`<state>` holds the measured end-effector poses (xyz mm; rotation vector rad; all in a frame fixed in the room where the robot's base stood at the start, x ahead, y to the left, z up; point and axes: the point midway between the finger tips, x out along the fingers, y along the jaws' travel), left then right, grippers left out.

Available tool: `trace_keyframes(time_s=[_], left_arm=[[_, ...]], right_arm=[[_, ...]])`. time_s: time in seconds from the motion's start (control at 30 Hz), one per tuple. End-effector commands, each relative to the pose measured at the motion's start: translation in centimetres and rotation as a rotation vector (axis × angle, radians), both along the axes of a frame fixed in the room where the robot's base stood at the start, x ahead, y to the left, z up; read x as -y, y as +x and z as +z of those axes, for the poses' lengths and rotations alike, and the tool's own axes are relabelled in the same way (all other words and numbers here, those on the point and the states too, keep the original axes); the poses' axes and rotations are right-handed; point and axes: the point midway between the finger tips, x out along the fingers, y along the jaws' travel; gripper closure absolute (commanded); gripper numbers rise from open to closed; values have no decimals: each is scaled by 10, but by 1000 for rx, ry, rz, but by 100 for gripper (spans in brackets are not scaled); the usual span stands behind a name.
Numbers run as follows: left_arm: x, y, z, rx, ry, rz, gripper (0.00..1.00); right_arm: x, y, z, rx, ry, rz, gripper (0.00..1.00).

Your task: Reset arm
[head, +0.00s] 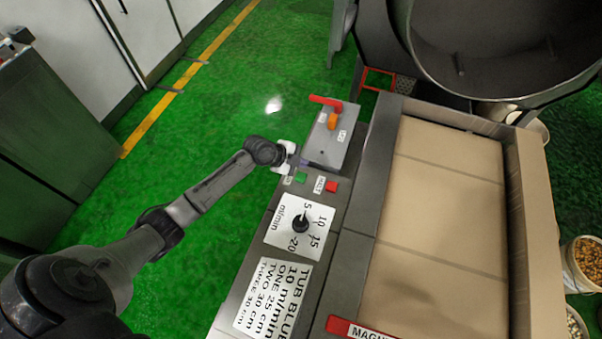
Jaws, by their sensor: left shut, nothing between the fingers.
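My left arm reaches in from the lower left in the head view. Its gripper (287,157) is shut and empty, at the left edge of the control panel (258,268), close to the green button (300,178). I cannot tell whether it touches the button. A red button (331,186) sits to the right of the green one. A dial with a black knob (300,223) lies below them on a white plate. My right gripper is not in view.
A grey box with a red lever (325,101) and an orange knob (333,121) stands beyond the buttons. A cardboard-lined tray (364,190) fills the right side. A large drum (505,45) stands behind it. Open green floor (215,115) lies left of the panel. Filled buckets (586,262) stand at right.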

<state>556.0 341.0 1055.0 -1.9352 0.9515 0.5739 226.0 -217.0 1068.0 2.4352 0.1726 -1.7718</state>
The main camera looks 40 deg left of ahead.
Motion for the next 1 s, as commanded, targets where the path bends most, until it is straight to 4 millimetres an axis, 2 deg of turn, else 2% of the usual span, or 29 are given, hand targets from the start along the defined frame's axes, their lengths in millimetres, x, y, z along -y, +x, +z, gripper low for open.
trace_keyframes(time_s=[0.8,1.0], left_arm=[[0,0,-1,-4,-4,4,100],[1,-4,-4,-108,-119,135,100]], right_arm=[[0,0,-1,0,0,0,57],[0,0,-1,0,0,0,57]])
